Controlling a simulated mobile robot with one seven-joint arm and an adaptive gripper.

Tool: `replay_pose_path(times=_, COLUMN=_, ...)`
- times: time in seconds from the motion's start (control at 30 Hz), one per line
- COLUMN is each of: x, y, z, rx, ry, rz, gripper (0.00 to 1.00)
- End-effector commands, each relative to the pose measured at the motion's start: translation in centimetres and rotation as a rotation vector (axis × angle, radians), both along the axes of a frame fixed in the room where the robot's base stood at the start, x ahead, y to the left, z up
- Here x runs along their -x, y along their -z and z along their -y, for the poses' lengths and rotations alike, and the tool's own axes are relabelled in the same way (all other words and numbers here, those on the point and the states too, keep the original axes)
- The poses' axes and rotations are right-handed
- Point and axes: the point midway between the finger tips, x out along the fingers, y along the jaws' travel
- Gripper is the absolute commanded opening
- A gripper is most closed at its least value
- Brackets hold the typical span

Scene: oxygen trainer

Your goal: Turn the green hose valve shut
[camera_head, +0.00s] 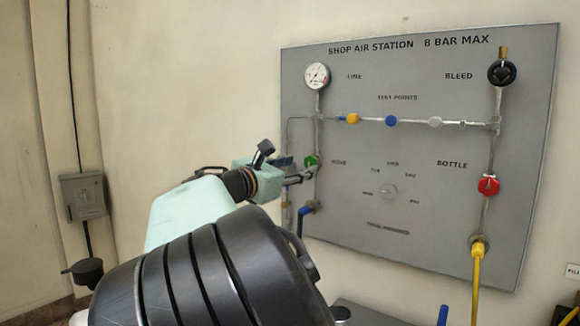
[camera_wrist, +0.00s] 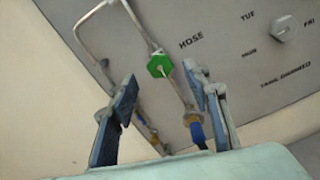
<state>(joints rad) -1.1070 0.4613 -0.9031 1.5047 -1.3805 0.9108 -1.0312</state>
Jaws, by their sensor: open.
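The green hose valve (camera_head: 311,161) is at the lower left of the grey panel (camera_head: 440,225), left of the HOSE label. In the wrist view the green valve (camera_wrist: 160,66) shows whole, a green knob on a thin pipe. My gripper (camera_head: 296,170) is at the panel's left side, close to the valve in the head view. In the wrist view my gripper (camera_wrist: 165,95) is open, its blue-padded fingers apart, with the valve beyond and between them. Nothing is held. I cannot tell the exact gap to the valve.
A gauge (camera_head: 317,76) sits above the valve. A red bottle valve (camera_head: 489,185) and a black bleed knob (camera_head: 502,73) are on the right. A blue hose end (camera_wrist: 198,132) is near my right finger. A grey wall box (camera_head: 83,196) is at left.

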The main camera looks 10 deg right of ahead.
Motion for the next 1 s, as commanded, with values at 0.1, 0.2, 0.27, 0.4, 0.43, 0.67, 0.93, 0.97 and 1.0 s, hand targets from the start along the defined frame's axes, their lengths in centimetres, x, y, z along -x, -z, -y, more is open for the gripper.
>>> replay_pose_path(times=0.1, x=-1.6, y=0.1, z=1.6, rx=0.001, ry=0.004, rz=-0.001, gripper=0.44)
replay_pose_path(times=0.2, x=-2.7, y=0.0, z=2.4, rx=0.000, ry=0.002, rz=0.000, gripper=0.44)
replay_pose_path(times=0.27, x=-3.1, y=0.1, z=2.8, rx=-0.002, ry=0.002, rz=0.000, gripper=0.44)
replay_pose_path(times=0.4, x=-3.8, y=0.1, z=3.3, rx=-0.002, ry=0.001, rz=0.000, gripper=0.44)
replay_pose_path(times=0.43, x=-3.8, y=0.1, z=3.3, rx=-0.002, ry=0.000, rz=-0.001, gripper=0.44)
replay_pose_path(times=0.67, x=-3.9, y=0.1, z=3.4, rx=-0.002, ry=-0.001, rz=-0.001, gripper=0.44)
replay_pose_path(times=0.93, x=-3.9, y=0.1, z=3.4, rx=-0.003, ry=-0.001, rz=-0.002, gripper=0.19)
replay_pose_path(times=0.97, x=-3.9, y=0.1, z=3.4, rx=-0.003, ry=-0.001, rz=-0.002, gripper=0.15)
replay_pose_path(times=1.0, x=-3.9, y=0.1, z=3.4, rx=-0.003, ry=-0.001, rz=-0.002, gripper=0.11)
